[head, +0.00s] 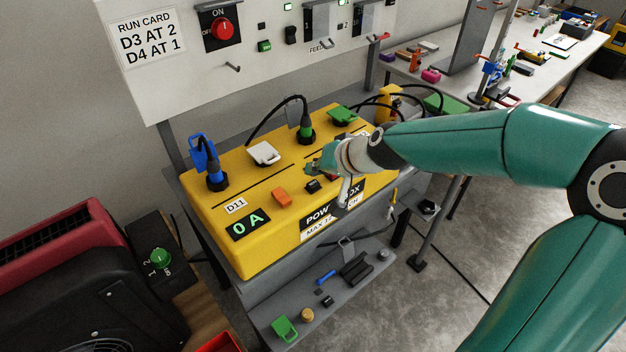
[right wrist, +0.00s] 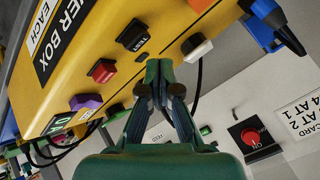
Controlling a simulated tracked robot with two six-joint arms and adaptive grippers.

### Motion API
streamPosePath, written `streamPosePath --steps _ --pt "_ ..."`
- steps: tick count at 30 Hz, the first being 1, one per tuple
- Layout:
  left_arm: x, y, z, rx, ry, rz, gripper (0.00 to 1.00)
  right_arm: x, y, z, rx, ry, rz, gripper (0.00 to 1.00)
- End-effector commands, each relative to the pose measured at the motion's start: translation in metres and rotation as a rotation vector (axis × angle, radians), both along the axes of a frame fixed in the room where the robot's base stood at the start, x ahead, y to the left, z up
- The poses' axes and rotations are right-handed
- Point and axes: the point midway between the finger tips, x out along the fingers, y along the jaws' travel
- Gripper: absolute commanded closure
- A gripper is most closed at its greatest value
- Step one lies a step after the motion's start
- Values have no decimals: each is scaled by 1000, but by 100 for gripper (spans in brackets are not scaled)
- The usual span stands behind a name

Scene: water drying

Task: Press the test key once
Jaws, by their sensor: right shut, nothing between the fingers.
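The black test key (right wrist: 133,33), with a white TEST label beside it, sits on the yellow power box in the right wrist view. My right gripper (right wrist: 160,76) is shut and empty, its fingertips near the key but visibly apart from it in the picture. In the head view, the right gripper (head: 322,166) hovers over the front half of the yellow power box (head: 237,262). A small black key (head: 312,187) shows just below the gripper there; its label cannot be read. Whether the fingers touch anything is not clear. My left gripper is not in view.
A blue plug (head: 215,176), a white socket cover (head: 263,153) and a green-ringed plug (head: 305,130) stand behind. A white panel (head: 190,65) rises at the back.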

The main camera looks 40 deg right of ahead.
Motion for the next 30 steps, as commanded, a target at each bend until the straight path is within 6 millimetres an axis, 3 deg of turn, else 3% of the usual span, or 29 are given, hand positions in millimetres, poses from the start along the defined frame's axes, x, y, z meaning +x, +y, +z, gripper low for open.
streamPosePath --steps 3,11,30 --pt "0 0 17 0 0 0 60 0 0 18 0 -1 0 100" --pt "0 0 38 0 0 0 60 0 0 41 0 0 0 100" --pt "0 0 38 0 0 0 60 0 0 41 0 0 0 100"
